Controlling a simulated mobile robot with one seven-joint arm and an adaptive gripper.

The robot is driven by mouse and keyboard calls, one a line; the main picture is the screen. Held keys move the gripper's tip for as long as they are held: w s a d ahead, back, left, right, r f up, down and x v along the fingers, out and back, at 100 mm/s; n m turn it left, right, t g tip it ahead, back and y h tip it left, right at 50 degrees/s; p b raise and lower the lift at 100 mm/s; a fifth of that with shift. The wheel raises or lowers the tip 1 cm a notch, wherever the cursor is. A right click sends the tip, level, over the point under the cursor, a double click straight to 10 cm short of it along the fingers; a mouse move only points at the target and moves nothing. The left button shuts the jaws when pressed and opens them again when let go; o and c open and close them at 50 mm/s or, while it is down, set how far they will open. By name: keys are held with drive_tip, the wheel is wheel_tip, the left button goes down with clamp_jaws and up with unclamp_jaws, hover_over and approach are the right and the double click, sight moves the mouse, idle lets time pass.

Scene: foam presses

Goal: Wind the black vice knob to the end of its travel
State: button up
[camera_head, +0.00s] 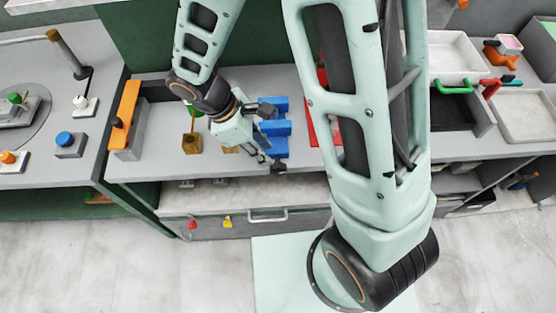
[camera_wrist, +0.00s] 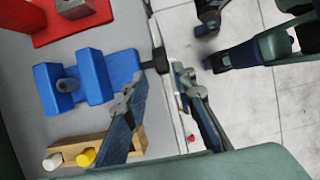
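The blue vice (camera_head: 273,128) stands near the front edge of the bench in the head view. In the wrist view the vice (camera_wrist: 95,80) has two upright jaws with a grey cylinder between them. The black knob (camera_wrist: 159,61) is at its right end, by the bench edge. My gripper (camera_wrist: 160,76) is open, its two fingers apart, with the knob just beyond and between the tips. I see no clear contact. In the head view my gripper (camera_head: 268,137) is over the vice and hides part of it; the knob is hard to tell from the fingers there.
A wooden block (camera_wrist: 122,143) with white and yellow pegs sits beside the vice. A red object (camera_wrist: 72,20) is on its other side. An orange-topped block (camera_head: 125,110) stands left on the bench. A drawer handle (camera_head: 268,215) is below the bench edge.

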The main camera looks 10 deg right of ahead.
sight(278, 165)
drive_tip(key=x, duration=0.9)
drive_tip(key=shift+f, duration=0.1)
clamp_jaws()
